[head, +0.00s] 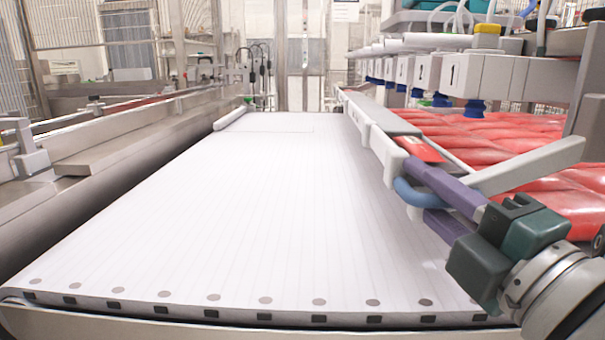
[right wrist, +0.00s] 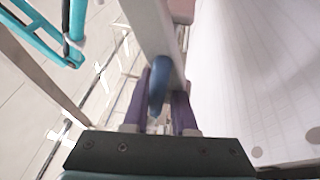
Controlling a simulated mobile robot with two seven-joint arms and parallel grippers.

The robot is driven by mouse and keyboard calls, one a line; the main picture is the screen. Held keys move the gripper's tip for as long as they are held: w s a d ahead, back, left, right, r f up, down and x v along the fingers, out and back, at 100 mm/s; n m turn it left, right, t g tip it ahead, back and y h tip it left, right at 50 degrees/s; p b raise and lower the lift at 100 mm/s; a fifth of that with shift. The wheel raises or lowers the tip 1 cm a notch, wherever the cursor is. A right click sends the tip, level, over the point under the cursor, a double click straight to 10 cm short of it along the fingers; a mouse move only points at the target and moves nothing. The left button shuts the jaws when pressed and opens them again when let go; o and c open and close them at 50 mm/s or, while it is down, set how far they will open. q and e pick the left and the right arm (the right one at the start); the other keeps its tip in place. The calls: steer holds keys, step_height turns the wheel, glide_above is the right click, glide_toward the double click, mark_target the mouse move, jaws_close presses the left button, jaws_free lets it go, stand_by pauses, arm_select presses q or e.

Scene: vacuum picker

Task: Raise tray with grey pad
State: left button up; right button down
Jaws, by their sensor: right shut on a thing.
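A long pale tray (head: 387,150) runs along the right side of the white conveyor in the head view. A grey pad (head: 388,121) shows on its top, with a red patch nearer me. A blue handle (head: 413,194) sits at the tray's near end. My right gripper (head: 424,192), with purple fingers, is shut on this handle. In the right wrist view the blue handle (right wrist: 160,85) stands between the two purple fingers, below the tray's pale bar. The tray's far end is hard to make out. My left gripper is in neither view.
The white conveyor belt (head: 210,220) is empty. Red packs (head: 480,140) lie to the right of the tray. A row of vacuum heads with blue cups (head: 473,107) hangs over them. A pale bar (head: 527,165) slants close above my right gripper. A metal rail runs along the left.

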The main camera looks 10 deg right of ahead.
steer(key=s+d+r+p, duration=0.2)
steer(key=d+r+p, duration=0.1)
steer(key=d, duration=0.4)
steer(key=shift+r, duration=0.65)
steer(key=shift+d, duration=0.1)
steer(key=c, duration=1.1)
jaws_free()
steer(key=shift+c, duration=0.2)
steer(key=o, duration=0.3)
steer(key=shift+s+d+f, duration=0.1)
steer(key=shift+d, duration=0.1)
steer(key=shift+f, duration=0.15)
steer(key=shift+s, duration=0.1)
